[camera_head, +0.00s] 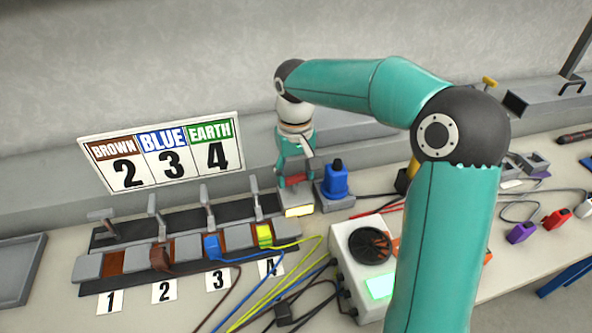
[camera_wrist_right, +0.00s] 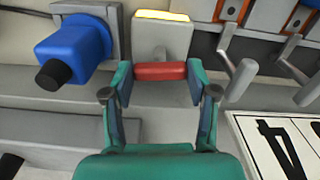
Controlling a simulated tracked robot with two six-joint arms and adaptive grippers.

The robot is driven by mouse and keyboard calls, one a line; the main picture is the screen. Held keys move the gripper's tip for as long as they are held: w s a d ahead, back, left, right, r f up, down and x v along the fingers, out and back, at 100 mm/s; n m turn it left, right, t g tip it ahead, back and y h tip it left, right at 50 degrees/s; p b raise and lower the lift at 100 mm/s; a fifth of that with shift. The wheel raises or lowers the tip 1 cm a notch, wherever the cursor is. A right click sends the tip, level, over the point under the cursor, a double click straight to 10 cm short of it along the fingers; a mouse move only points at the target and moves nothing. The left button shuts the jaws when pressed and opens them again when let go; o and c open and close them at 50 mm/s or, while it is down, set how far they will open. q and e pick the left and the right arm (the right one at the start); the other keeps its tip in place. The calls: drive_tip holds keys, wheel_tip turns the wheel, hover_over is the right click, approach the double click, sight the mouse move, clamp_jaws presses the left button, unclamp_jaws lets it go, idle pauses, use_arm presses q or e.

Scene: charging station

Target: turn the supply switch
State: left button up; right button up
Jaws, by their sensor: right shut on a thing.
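The supply switch is a grey box with a lit yellow-white panel (camera_head: 299,211) and a red handle (camera_head: 293,180). It stands at the right end of the row of terminals. In the right wrist view the red handle (camera_wrist_right: 160,71) lies crosswise between my fingers, below the glowing panel (camera_wrist_right: 163,16). My right gripper (camera_wrist_right: 160,76) is shut on this handle, one finger at each end. In the head view my right gripper (camera_head: 294,172) reaches down onto the switch from behind. My left gripper is in neither view.
A blue plug (camera_head: 336,180) stands right beside the switch. Grey levers (camera_head: 255,196) and numbered terminals with brown, blue and yellow-green wires lie to its left. A sign (camera_head: 163,155) reads brown 2, blue 3, earth 4. A grey box with a fan (camera_head: 346,262) stands in front.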

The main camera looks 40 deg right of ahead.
sight(296, 176)
drive_tip(key=shift+m, duration=0.8)
drive_tip(key=o, duration=1.2)
drive_tip(key=shift+c, duration=0.2)
wheel_tip(296, 176, up, 12)
drive_tip(key=shift+f, duration=0.1)
